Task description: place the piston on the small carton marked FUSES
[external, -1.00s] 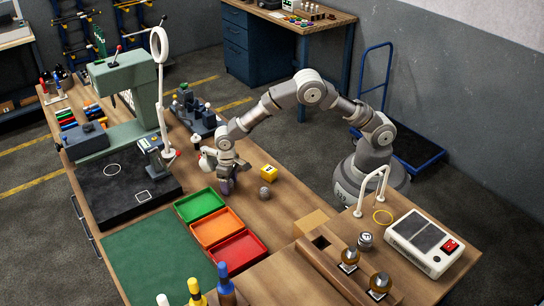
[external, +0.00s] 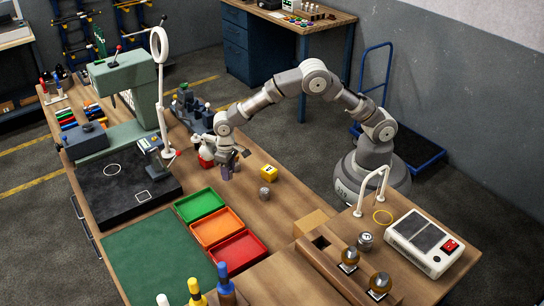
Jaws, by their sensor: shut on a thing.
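My gripper (external: 229,167) is over the middle of the wooden bench, pointing down and shut on a small greyish-purple piece (external: 226,173). The piece is partly hidden by the fingers, and I cannot tell for certain that it is the piston. A small grey cylinder (external: 265,193) stands on the bench to the right of my gripper.
Green (external: 219,213), orange (external: 239,227) and red (external: 263,240) trays lie in front. A red and white item (external: 206,160) stands close to its left.

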